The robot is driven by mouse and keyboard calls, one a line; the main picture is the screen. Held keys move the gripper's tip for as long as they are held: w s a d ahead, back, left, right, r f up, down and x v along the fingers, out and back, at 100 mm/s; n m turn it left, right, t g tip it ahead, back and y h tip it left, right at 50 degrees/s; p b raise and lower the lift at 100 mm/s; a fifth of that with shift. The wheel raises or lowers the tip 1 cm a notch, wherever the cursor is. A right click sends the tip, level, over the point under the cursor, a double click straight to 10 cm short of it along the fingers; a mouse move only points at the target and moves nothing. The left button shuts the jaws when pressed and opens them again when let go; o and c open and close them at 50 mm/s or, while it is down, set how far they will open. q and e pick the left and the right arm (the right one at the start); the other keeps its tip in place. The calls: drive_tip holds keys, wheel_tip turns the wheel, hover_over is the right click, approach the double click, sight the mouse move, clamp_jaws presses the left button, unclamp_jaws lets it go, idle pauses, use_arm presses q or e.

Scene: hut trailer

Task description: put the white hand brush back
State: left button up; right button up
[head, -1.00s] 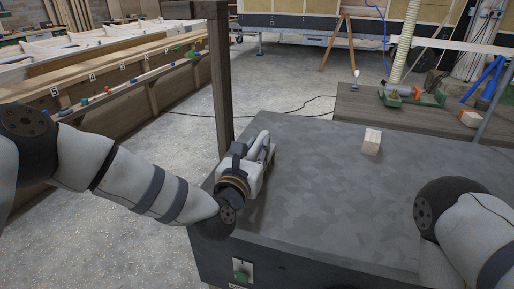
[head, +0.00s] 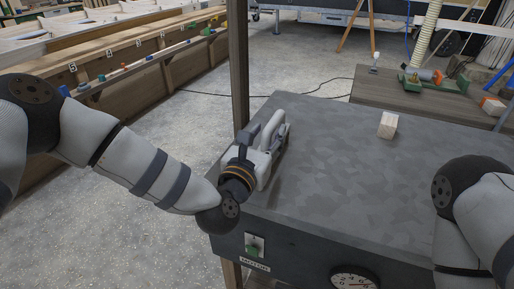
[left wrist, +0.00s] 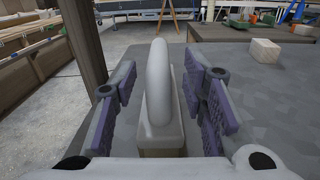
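The white hand brush (left wrist: 159,85) stands upright on the grey metal-topped table, its rounded white part above a beige block. In the left wrist view it lies between the two purple-padded fingers of my left gripper (left wrist: 165,100), with a visible gap on each side. The gripper is open around the brush. In the head view my left gripper (head: 268,142) is low over the table's left edge and hides much of the brush. My right arm enters at the right, but its gripper is out of view.
The grey table (head: 340,185) is mostly clear, with a pale wooden block (head: 388,125) at its far side. A wooden post (head: 239,60) rises just beyond the left gripper. A lower bench (head: 425,100) with a green tool is behind.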

use_arm(q)
drive_tip(key=v, duration=0.7)
drive_tip(key=shift+s+a, duration=0.15)
drive_tip(key=shift+s, duration=0.25)
